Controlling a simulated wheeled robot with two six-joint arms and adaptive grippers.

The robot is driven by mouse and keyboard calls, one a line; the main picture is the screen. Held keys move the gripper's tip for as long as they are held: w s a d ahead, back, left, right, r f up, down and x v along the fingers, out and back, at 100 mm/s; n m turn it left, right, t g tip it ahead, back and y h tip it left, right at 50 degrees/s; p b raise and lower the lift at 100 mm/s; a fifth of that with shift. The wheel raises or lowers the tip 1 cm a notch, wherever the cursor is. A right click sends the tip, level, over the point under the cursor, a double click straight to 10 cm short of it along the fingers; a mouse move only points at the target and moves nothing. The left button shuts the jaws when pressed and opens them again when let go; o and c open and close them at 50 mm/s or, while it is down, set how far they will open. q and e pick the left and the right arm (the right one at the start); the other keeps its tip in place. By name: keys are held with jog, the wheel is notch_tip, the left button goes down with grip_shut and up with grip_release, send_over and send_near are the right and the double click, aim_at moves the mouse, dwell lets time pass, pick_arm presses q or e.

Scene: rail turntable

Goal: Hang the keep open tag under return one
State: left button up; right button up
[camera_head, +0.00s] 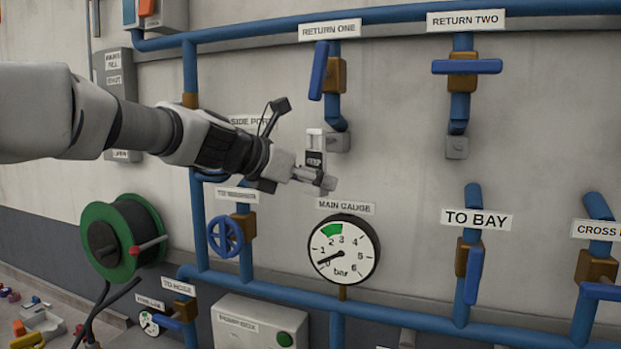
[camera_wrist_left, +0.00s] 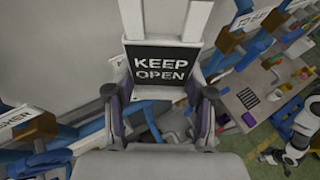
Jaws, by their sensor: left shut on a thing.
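The keep open tag (camera_wrist_left: 162,66) is a black plate with white letters and a white frame or loop above it. My left gripper (camera_wrist_left: 160,108) is shut on it, with a finger on each side. In the head view the tag (camera_head: 314,157) stands upright at the end of my left gripper (camera_head: 318,180), below the RETURN ONE sign (camera_head: 330,29). The return one valve has a blue handle (camera_head: 319,70) and a brown body (camera_head: 336,75). A grey block (camera_head: 338,142) sits at its pipe's lower end, just right of the tag; whether they touch cannot be told.
The RETURN TWO valve (camera_head: 463,68) is to the right, its blue handle level. The main gauge (camera_head: 344,249) is below the gripper. A green hose reel (camera_head: 123,238) is at lower left. The wall between the return pipes is clear.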

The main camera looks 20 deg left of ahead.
pick_arm(q)
jog(key=shift+w+a, duration=0.1)
jog(key=shift+w, duration=0.75)
jog(key=shift+w+d+f+p, duration=0.1)
jog(key=shift+w+f+p, duration=0.2)
jog(key=shift+w, duration=0.9)
jog(key=shift+w+d+f+p, duration=0.15)
jog(key=shift+w+p, duration=0.15)
jog(key=shift+w, duration=0.85)
jog(key=shift+w+a+f+p, duration=0.1)
jog(key=shift+w+f+p, duration=0.2)
jog(key=shift+w, duration=0.9)
jog(key=o, duration=1)
jog(key=shift+r, duration=0.1)
